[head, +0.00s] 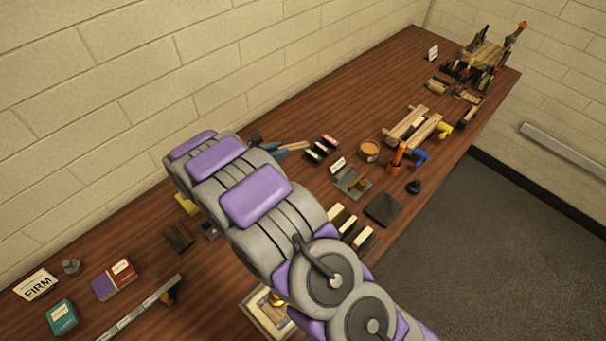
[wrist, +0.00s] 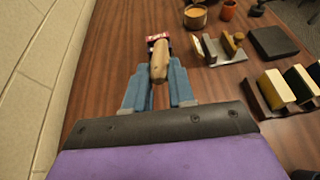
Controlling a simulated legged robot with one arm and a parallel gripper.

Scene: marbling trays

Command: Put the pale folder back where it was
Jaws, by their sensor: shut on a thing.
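The pale folder (wrist: 158,62) shows in the wrist view as a tan, rounded, elongated piece between the blue fingers. My gripper (wrist: 160,76) is shut on it, one finger on each side. In the head view my gripper (head: 288,150) is past the end of my arm, low over the brown table near the wall side, with a bit of the tan piece between its fingers. The far end of the folder is toward small red-and-white labelled blocks (head: 322,148). Whether the folder touches the table or these blocks, I cannot tell.
A tan bowl (head: 369,150), an orange cup (head: 397,158), a metal plate with a wooden knob (head: 352,182) and a black slab (head: 383,209) stand to the right. A rack of pale blocks (wrist: 280,90) is nearer. Bare table (head: 330,105) lies beyond my gripper.

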